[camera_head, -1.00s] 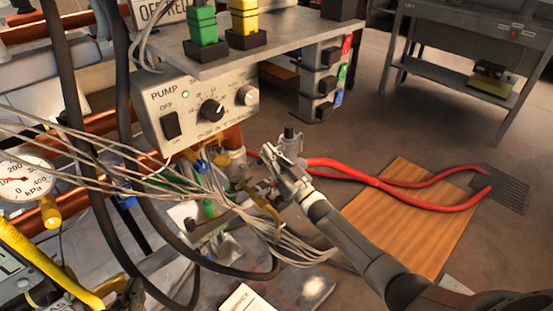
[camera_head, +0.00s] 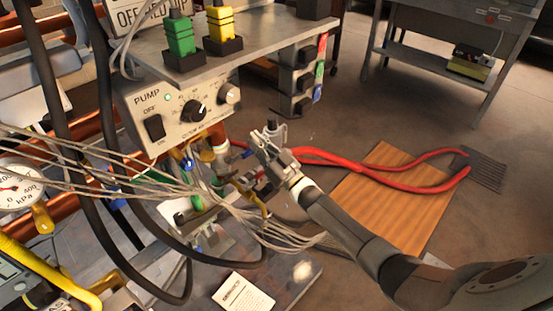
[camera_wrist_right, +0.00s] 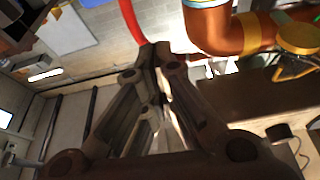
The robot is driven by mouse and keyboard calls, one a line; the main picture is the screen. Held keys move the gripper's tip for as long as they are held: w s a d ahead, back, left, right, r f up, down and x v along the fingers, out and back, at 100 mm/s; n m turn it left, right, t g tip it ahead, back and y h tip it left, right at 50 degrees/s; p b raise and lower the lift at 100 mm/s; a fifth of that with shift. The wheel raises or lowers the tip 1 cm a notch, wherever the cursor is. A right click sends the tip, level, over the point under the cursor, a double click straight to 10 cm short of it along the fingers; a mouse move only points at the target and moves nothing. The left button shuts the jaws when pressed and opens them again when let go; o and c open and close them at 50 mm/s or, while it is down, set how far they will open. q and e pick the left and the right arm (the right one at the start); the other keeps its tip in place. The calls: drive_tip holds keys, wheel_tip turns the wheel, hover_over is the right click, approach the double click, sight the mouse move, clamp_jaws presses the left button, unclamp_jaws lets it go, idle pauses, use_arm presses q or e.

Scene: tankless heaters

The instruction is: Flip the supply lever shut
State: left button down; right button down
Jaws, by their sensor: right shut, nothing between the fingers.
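In the head view my right gripper (camera_head: 262,147) is shut and empty. It is to the right of the cluster of pipes and valves below the pump box. Small coloured handles show in that cluster, among them a yellow one (camera_head: 262,205) below the gripper and a green one (camera_head: 216,186) further left. Grey cables partly cover them, and I cannot tell which is the supply lever. In the right wrist view the closed fingers (camera_wrist_right: 158,55) meet just left of a copper elbow pipe (camera_wrist_right: 212,28) with a yellow band. My left gripper is not visible.
The pump box (camera_head: 185,108) stands under a shelf (camera_head: 275,48). Black hoses and loose grey cables (camera_head: 275,232) hang in front of the valves. A red hose (camera_head: 400,185) lies over a wooden board (camera_head: 375,210) on the floor. A pressure gauge (camera_head: 18,188) is at left.

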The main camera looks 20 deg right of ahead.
drive_tip(key=v, duration=0.8)
drive_tip(key=shift+d+p, duration=0.15)
drive_tip(key=shift+p, duration=0.3)
